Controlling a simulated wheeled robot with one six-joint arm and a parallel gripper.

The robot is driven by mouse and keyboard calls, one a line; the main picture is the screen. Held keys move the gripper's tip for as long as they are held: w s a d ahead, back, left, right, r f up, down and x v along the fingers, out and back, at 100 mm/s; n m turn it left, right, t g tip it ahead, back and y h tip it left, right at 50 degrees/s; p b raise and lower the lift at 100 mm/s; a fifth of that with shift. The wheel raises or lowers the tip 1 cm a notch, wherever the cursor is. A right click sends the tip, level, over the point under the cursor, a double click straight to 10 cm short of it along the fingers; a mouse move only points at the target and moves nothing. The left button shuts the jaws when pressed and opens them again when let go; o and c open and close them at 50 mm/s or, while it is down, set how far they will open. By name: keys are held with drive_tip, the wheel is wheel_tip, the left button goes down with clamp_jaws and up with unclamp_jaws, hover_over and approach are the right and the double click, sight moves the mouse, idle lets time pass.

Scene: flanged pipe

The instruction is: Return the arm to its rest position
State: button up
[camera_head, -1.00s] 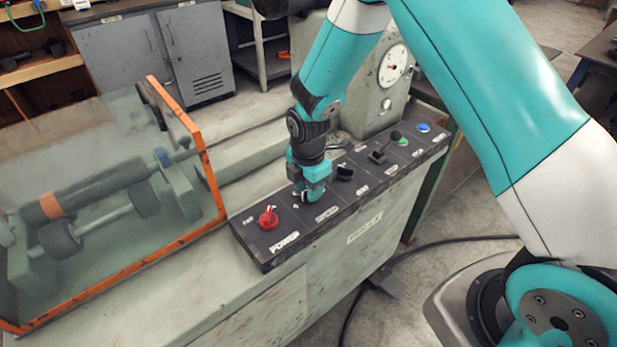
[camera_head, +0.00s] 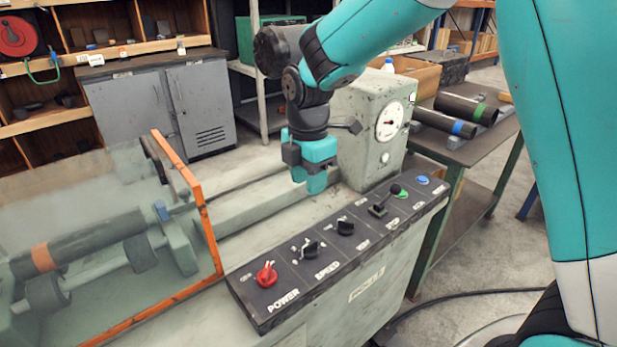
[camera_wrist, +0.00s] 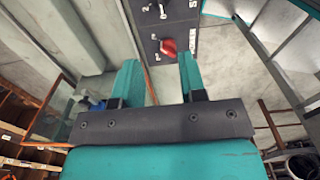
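My gripper (camera_head: 316,180) hangs above the machine bed, behind the control panel (camera_head: 300,295), clear of its knobs. In the wrist view my gripper (camera_wrist: 160,75) has its two teal fingers apart with nothing between them. The panel carries the red power knob (camera_head: 266,275), the black speed knob (camera_head: 309,248), another black knob (camera_head: 345,227), a lever (camera_head: 384,203), a green button and a blue button (camera_head: 422,180). The red knob also shows beyond the fingertips in the wrist view (camera_wrist: 168,47).
An orange-framed clear guard (camera_head: 207,225) covers rollers at the left. A machine housing with a dial gauge (camera_head: 389,121) stands just right of my gripper. Behind are grey cabinets (camera_head: 200,105) and shelves. A table with dark pipes (camera_head: 466,108) is at the right.

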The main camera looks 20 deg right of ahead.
idle(0.4)
drive_tip(key=s+a+r+m+y, duration=0.2)
drive_tip(key=s+m, duration=0.5)
drive_tip(key=s, duration=0.5)
drive_tip(key=s+a+r+m+y, duration=0.2)
drive_tip(key=s+r+m, duration=0.3)
drive_tip(key=s, duration=0.8)
drive_tip(key=m, duration=0.2)
drive_tip(key=shift+r+m, duration=0.3)
drive_tip(key=shift+m, duration=0.1)
drive_tip(key=shift+w, duration=0.1)
